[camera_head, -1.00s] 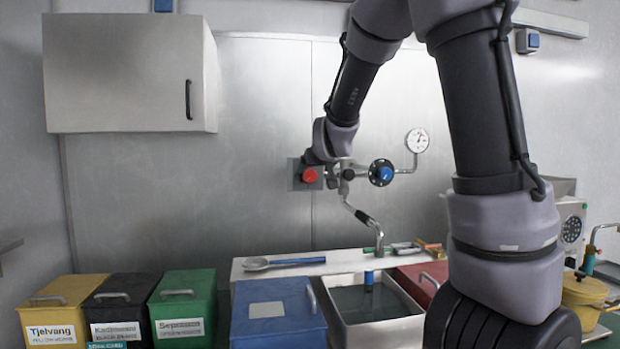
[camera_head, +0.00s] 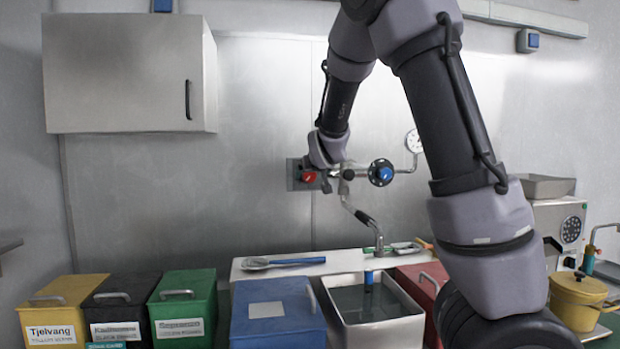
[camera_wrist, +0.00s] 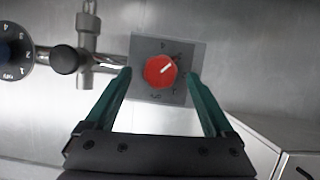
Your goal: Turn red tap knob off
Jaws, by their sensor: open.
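The red tap knob (camera_wrist: 160,71) sits on a grey square plate (camera_wrist: 150,97) on the wall, with a white pointer line and dial marks around it. The knob also shows in the head view (camera_head: 309,177), partly covered by my arm. My gripper (camera_wrist: 160,75) is open in the wrist view, with one green finger on each side of the knob. A gap shows between each finger and the knob. In the head view the fingers are hidden behind my wrist.
A blue knob (camera_head: 381,172), metal pipes and a round gauge (camera_head: 414,141) are right of the red knob. Below are a spout (camera_head: 369,222) and a water-filled sink (camera_head: 374,304). A wall cabinet (camera_head: 130,75) hangs at upper left. Lidded bins, including a green one (camera_head: 184,300), stand below.

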